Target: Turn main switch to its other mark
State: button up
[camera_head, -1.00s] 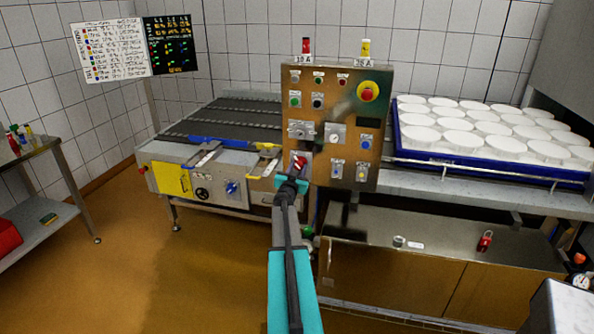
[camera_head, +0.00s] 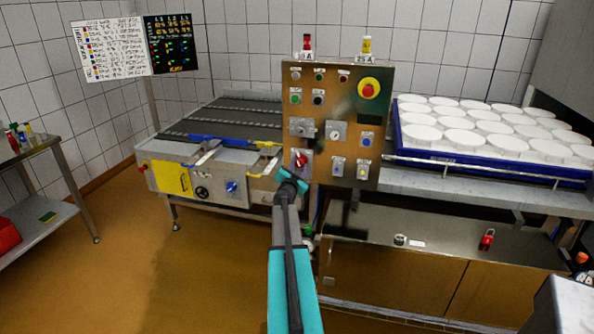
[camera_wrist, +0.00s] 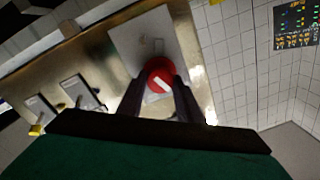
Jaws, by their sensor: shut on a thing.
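The main switch is a red round knob (camera_wrist: 160,79) with a white bar on a grey plate (camera_wrist: 145,40) in the wrist view. In the head view the red knob (camera_head: 301,159) shows at the lower left of the control panel (camera_head: 347,103). My gripper (camera_wrist: 163,92) is shut on the knob, one dark finger on each side of it. In the head view my gripper (camera_head: 295,173) reaches the panel from below and partly hides the plate. The marks around the knob are too small to read.
A red emergency button on a yellow disc (camera_head: 368,89) sits at the panel's upper right. Two small switches (camera_wrist: 76,92) are beside the knob's plate. A blue tray (camera_head: 490,170) of white moulds stands at right.

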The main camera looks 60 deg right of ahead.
jog(key=m+b, duration=0.1)
jog(key=m, duration=0.1)
jog(key=m+b, duration=0.1)
jog(key=m, duration=0.2)
jog(key=m+b, duration=0.2)
jog(key=shift+s+d+f+m, duration=0.1)
jog(key=shift+s+d+m, duration=0.15)
jog(key=shift+m, duration=0.05)
jog(key=m+b, duration=0.2)
jog(key=m, duration=0.1)
jog(key=shift+m+g+h, duration=0.3)
jog(key=shift+m+g, duration=0.1)
jog(key=shift+m+b, duration=0.6)
jog(key=shift+m, duration=0.7)
jog(key=o, duration=1)
jog(key=shift+o, duration=0.2)
jog(key=shift+w+a, duration=0.1)
jog(key=shift+w, duration=0.05)
jog(key=shift+a, duration=0.15)
